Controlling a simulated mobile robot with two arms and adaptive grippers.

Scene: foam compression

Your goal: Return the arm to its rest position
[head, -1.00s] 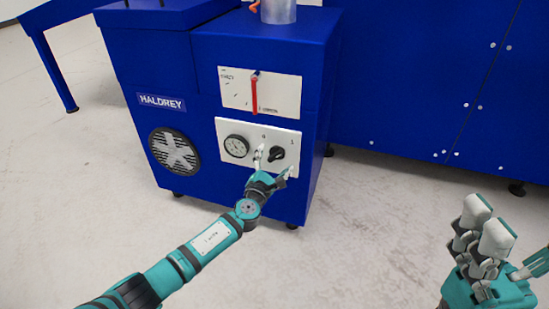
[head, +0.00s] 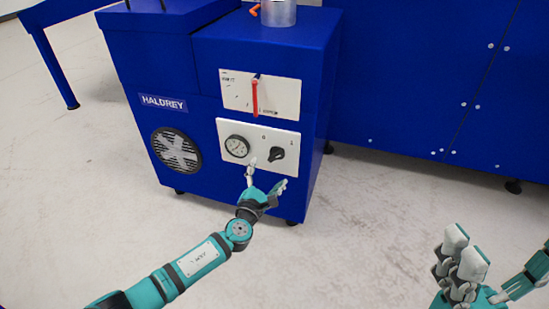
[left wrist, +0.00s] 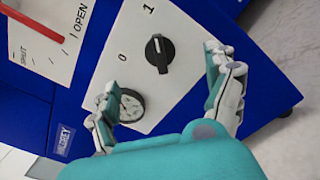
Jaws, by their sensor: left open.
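My left gripper (head: 266,172) is open and empty, just in front of the lower edge of the white control panel (head: 207,134) on the blue machine. The black rotary knob (head: 278,154) sits on that panel between the marks 0 and 1. In the left wrist view the knob (left wrist: 159,52) shows beyond and between my open fingers (left wrist: 165,95), apart from them. The round gauge (head: 237,146) is left of the knob and partly behind a finger in the wrist view. My right gripper (head: 460,265) is at the lower right, its fingers pointing up; its opening is unclear.
The blue HALDREY machine (head: 215,185) stands ahead, with a red lever (head: 255,96) on its upper panel and a metal cylinder (head: 278,12) on top. A larger blue cabinet (head: 420,90) stands behind at right. The pale floor (head: 350,240) between my arms is clear.

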